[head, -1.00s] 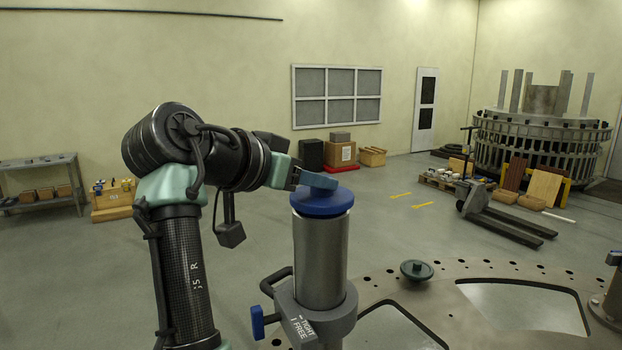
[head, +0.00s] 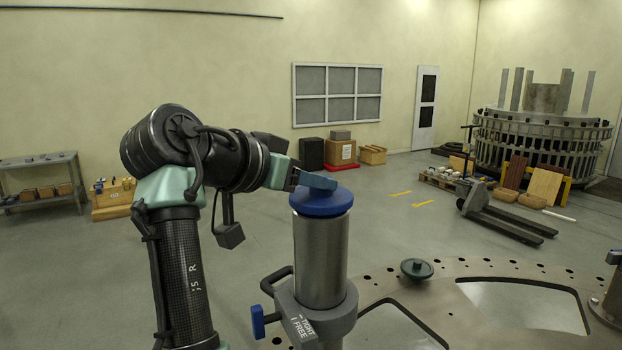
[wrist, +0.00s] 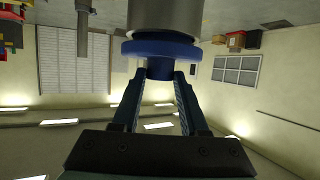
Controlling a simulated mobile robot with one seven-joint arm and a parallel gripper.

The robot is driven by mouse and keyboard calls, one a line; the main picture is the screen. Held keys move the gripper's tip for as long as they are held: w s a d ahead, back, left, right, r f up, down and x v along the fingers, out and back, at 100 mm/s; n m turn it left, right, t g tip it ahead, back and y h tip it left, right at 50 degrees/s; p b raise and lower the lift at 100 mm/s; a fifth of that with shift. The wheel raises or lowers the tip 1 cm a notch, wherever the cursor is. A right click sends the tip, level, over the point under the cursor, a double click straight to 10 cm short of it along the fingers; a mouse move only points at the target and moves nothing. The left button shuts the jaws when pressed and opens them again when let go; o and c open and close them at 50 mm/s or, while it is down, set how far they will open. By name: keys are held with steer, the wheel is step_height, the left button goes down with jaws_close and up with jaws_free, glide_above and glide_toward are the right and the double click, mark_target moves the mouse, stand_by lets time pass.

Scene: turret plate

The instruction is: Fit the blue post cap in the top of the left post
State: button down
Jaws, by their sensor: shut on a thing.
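The blue post cap (head: 322,203) is at the top of the left post (head: 321,262), a grey metal cylinder standing upright in a dark clamp collar. The cap's wide disc covers the post top, and no clear gap shows between them in the head view. My gripper (head: 306,180) reaches in from the left and is shut on the cap's raised blue grip. The wrist view shows both fingers (wrist: 160,92) on the grip under the blue disc (wrist: 160,49), with the post beyond it. The cap's underside is hidden.
The collar has a blue-ended lever (head: 258,321) and a TIGHT/FREE label (head: 303,328). A perforated plate (head: 450,275) with large openings spreads to the right, with a dark knobbed cap (head: 416,268) on it. Another post base (head: 608,305) stands at the right edge.

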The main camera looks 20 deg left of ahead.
steer(key=shift+f+b, duration=0.35)
steer(key=shift+f, duration=0.15)
steer(key=c, duration=0.7)
jaws_free()
steer(key=p+v, duration=0.1)
steer(key=v, duration=1)
steer(key=shift+r, duration=0.1)
stand_by(0.4)
